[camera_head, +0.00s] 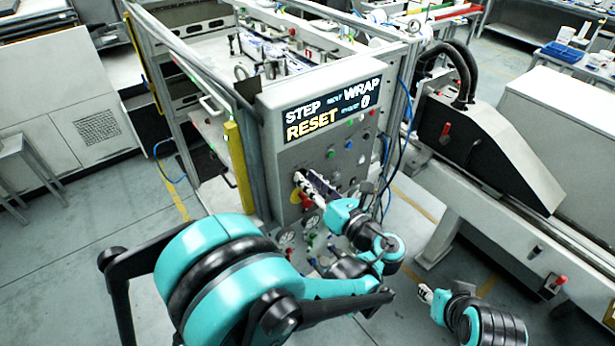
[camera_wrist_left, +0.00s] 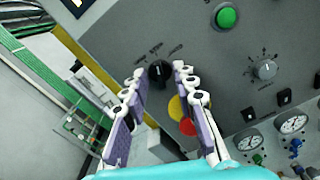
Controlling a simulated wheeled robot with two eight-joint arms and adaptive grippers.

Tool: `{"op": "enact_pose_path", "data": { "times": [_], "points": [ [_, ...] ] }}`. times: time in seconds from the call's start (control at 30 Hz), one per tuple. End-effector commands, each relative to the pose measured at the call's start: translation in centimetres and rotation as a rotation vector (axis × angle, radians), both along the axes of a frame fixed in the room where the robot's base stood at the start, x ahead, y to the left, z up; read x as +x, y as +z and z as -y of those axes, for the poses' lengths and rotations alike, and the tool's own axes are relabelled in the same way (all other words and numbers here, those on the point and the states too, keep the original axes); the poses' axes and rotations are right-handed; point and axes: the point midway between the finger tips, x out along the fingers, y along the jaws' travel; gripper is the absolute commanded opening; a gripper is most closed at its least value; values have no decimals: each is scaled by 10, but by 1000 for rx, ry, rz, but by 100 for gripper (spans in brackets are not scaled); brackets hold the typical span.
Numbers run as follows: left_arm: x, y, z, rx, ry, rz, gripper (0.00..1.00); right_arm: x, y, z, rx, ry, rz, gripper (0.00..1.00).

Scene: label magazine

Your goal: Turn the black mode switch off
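The black mode switch (camera_wrist_left: 158,73) is a round rotary knob on the grey control panel (camera_wrist_left: 225,60), with small labels around it and a light mark pointing up. My left gripper (camera_wrist_left: 159,82) is open, its two fingers on either side of the knob in the wrist view. I cannot tell whether the fingertips touch it. In the head view my left gripper (camera_head: 309,186) is at the panel's left part and hides the knob. My right gripper (camera_head: 425,293) is low at the right, away from the panel; its opening is too small to tell.
A red and yellow stop button (camera_wrist_left: 187,126) sits just below the knob, partly behind a finger. A green button (camera_wrist_left: 226,17), a grey dial (camera_wrist_left: 265,69) and gauges (camera_wrist_left: 292,123) are to the right. A display (camera_head: 332,108) tops the panel. A yellow post (camera_head: 239,165) stands left.

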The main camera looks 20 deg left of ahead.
Motion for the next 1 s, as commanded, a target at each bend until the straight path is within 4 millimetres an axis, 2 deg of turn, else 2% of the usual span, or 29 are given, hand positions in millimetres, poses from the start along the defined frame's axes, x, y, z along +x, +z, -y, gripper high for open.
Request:
{"op": "enact_pose_path", "data": {
  "times": [0.03, 0.07, 0.13, 0.17, 0.67, 1.0],
  "points": [
    [0, 0, 0, 0, 0, 0, 28, 0, 0, 0, 0, 0, 0, 40],
    [0, 0, 0, 0, 0, 0, 22, 0, 0, 0, 0, 0, 0, 40],
    [0, 0, 0, 0, 0, 0, 4, 0, 0, 0, 0, 0, 0, 40],
    [0, 0, 0, 0, 0, 0, 0, 0, 0, 0, 0, 0, 0, 40],
    [0, 0, 0, -35, 1, 46, 0, 0, -3, 0, 0, 0, 0, 40],
    [0, -1, -1, -188, 1, 242, 0, 0, -14, 0, 0, 0, 0, 40]
  ]
}}
